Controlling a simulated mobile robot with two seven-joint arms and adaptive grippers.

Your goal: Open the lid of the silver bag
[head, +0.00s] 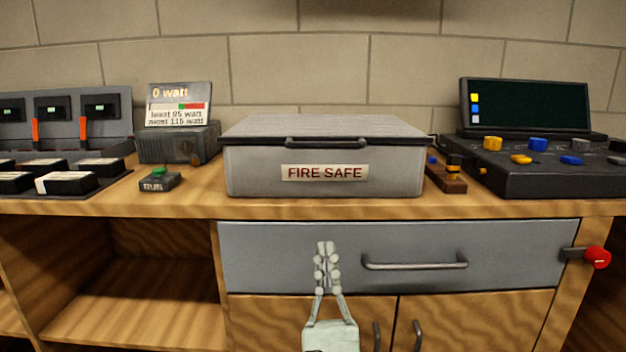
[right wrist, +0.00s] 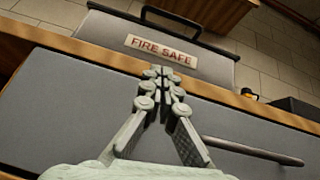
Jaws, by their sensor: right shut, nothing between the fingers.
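The silver bag (head: 260,178) is a grey box-shaped case labelled FIRE SAFE, standing on the wooden bench top. Its lid (head: 330,125) lies flat and closed, with a dark handle (head: 340,142) along its front edge. The bag also shows in the right wrist view (right wrist: 110,35), with its handle at the top (right wrist: 170,20). My right gripper (head: 327,247) is shut and empty, pointing up, in front of the grey drawer and below the bag in the picture. Its fingertips (right wrist: 157,72) touch each other. My left gripper is not in view.
A grey drawer (head: 300,265) with a bar handle (head: 414,262) lies below the bench top (head: 440,207). A watt meter (head: 180,140) and RUN button box (head: 160,181) stand left of the bag. A console (head: 530,180) with a screen stands right. A red knob (head: 597,257) sticks out at right.

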